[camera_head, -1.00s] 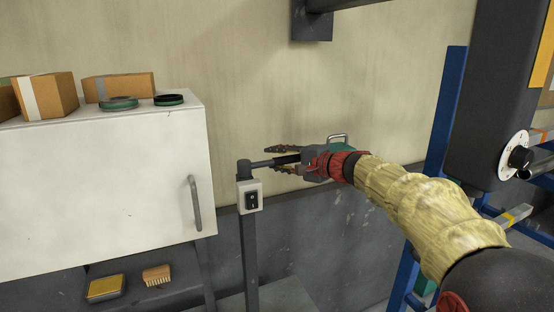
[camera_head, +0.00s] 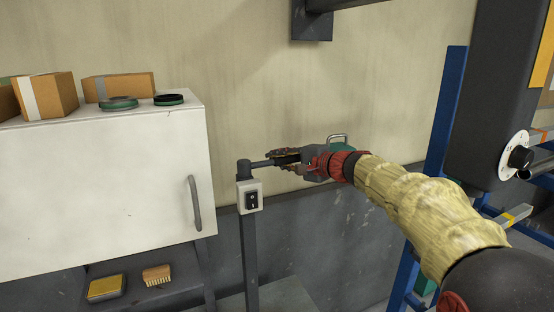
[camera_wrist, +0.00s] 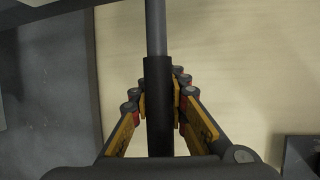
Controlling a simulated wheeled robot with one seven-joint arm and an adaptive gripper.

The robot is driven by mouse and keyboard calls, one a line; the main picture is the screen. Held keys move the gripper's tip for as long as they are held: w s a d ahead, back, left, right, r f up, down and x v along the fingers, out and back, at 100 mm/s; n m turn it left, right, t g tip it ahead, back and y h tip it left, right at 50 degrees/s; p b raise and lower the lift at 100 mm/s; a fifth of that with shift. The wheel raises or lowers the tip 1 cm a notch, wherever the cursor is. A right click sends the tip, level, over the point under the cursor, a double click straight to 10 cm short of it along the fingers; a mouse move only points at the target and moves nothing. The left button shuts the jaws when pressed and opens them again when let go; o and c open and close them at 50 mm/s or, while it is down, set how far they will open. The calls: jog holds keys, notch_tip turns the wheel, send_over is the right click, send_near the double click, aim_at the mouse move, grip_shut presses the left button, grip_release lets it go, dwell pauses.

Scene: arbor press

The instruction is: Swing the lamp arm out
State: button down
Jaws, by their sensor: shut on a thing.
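The lamp arm (camera_head: 262,163) is a thin grey bar that runs sideways from the top of a dark upright post (camera_head: 250,250). A green lamp head with a metal loop handle (camera_head: 338,139) shows behind my gripper, partly hidden by it. My gripper (camera_head: 284,158) is shut on the lamp arm. In the wrist view, the arm's grey rod (camera_wrist: 156,30) has a black sleeve (camera_wrist: 158,90), and the fingers (camera_wrist: 160,95) press on it from both sides.
A switch box (camera_head: 250,196) is on the post. A white cabinet (camera_head: 100,190) with a handle (camera_head: 194,203) stands at left, boxes (camera_head: 48,96) on top. A brush (camera_head: 157,275) lies on a shelf below. A blue frame (camera_head: 440,150) and dark press column (camera_head: 490,100) stand at right.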

jog(key=shift+f, duration=0.2)
jog(key=h+b, duration=0.1)
jog(key=s+d+m+t+h+b, duration=0.1)
jog(key=s+m+b, duration=0.1)
jog(key=b, duration=0.1)
jog(key=shift+d+f+t+h, duration=0.15)
jog(key=shift+f+t+h, duration=0.1)
jog(key=shift+t+h, duration=0.15)
jog(key=shift+s+d+r+m+t+h+b, duration=0.1)
jog(key=shift+s+d+m+t+h+b, duration=0.2)
jog(key=shift+s+m+t+h+b, duration=0.5)
jog(key=shift+s+m+h+p, duration=0.6)
jog(key=shift+s+m+h, duration=0.55)
jog(key=shift+h, duration=0.45)
jog(key=m+h+p, duration=0.8)
jog(key=h+p, duration=0.2)
jog(key=h, duration=0.1)
send_near(284, 163)
jog(key=shift+s+d+f, duration=0.1)
jog(key=shift+d+f, duration=0.55)
jog(key=shift+d, duration=0.35)
jog(key=shift+d+f, duration=0.65)
jog(key=shift+d, duration=0.35)
jog(key=shift+m, duration=0.25)
jog(key=c, duration=1.7)
grip_release()
jog(key=shift+r, duration=0.2)
